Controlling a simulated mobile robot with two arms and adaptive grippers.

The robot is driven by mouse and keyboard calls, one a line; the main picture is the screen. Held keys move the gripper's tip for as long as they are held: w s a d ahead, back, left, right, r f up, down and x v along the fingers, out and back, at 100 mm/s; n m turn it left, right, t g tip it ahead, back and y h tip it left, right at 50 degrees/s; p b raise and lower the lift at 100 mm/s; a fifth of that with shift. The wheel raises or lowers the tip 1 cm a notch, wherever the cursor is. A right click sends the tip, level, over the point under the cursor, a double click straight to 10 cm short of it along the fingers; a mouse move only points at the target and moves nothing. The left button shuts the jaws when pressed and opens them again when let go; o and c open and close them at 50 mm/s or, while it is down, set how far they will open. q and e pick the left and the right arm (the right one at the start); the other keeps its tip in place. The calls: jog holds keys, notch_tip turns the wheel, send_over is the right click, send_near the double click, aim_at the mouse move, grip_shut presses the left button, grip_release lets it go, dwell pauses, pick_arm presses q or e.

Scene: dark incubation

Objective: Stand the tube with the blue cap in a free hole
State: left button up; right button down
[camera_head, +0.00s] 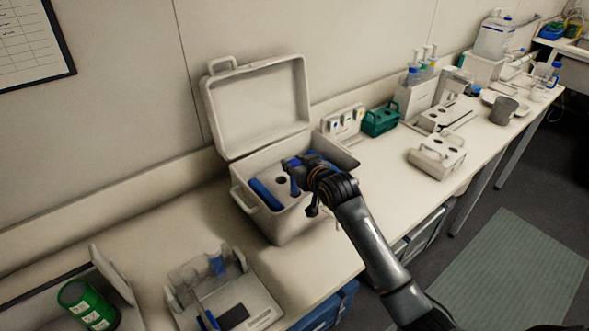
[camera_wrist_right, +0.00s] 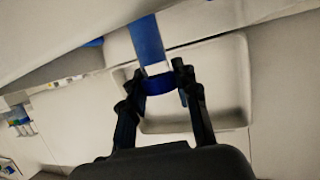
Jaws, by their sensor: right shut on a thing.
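The tube with the blue cap is held in my right gripper (camera_head: 291,164). In the right wrist view its blue cap (camera_wrist_right: 159,86) sits between the two fingertips (camera_wrist_right: 159,80). In the head view the gripper is over the inside of an open white cooler box (camera_head: 278,222), and a blue upright shape shows just below the fingers. A pale block with dark round holes (camera_head: 268,174) lies inside the box under and beside the gripper. My gripper and arm hide part of the block. I cannot tell whether the tube touches it. My left gripper is not in view.
Blue packs (camera_head: 266,194) line the box. Its raised lid (camera_head: 262,107) stands behind. A green rack (camera_head: 380,119) and a white device (camera_head: 437,158) stand to the right.

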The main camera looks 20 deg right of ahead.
notch_tip(320, 180, down, 2)
jog(key=shift+f+p, duration=0.1)
jog(key=shift+p, duration=0.25)
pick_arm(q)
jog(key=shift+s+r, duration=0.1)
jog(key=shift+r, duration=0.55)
pick_arm(e)
jog(key=shift+s+f, duration=0.1)
jog(key=shift+f, duration=0.05)
jog(key=shift+f, duration=0.1)
jog(key=shift+f+b, duration=0.3)
jog(key=shift+f, duration=0.2)
jog(key=c, duration=1)
grip_release()
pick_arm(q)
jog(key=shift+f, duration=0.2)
